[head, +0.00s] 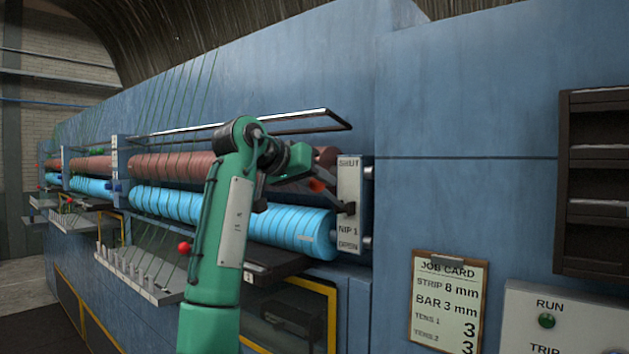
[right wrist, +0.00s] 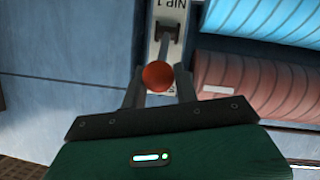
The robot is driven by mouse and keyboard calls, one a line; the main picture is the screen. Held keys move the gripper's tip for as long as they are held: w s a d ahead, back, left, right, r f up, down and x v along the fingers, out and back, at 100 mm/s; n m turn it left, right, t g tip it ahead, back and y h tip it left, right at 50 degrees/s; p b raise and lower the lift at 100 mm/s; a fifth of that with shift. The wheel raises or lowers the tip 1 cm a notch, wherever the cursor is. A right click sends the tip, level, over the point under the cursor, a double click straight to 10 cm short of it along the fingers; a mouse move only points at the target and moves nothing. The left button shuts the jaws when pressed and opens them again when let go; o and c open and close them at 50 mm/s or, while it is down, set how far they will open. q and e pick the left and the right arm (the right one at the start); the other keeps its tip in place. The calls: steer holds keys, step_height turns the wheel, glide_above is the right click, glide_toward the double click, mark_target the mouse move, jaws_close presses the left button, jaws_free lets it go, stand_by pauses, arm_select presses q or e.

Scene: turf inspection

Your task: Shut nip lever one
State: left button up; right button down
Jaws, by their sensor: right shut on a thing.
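The nip one lever has a red ball knob (head: 317,185) and a dark arm. It comes out of a white plate (head: 348,225) marked SHUT at the top, NIP 1, and OPEN at the bottom. In the head view the knob stands left of the plate, somewhat above the lever's dark root. My right gripper (head: 308,184) is shut on the knob. In the right wrist view the knob (right wrist: 157,76) sits between the two fingers (right wrist: 160,88), with the lever arm (right wrist: 169,45) running to the plate. My left gripper is out of view.
Blue rollers (head: 285,228) and reddish rollers (head: 170,166) run behind my right arm. A black rail (head: 310,116) juts out above. A job card (head: 447,300), a RUN panel (head: 575,315) and a dark rack (head: 600,180) are at the right. Another red knob (head: 184,248) shows farther left.

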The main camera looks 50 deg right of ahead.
stand_by(0.6)
steer(key=c, duration=1.1)
jaws_free()
steer(key=shift+s+d, duration=0.1)
steer(key=shift+s, duration=0.05)
steer(key=shift+s+d, duration=0.1)
steer(key=shift+w+a+r+b, duration=0.1)
steer(key=shift+w+a+b, duration=0.1)
steer(key=shift+a+b, duration=0.25)
steer(key=b+v, duration=0.4)
steer(key=v, duration=0.9)
steer(key=shift+r, duration=0.15)
steer(key=shift+s+d, duration=0.1)
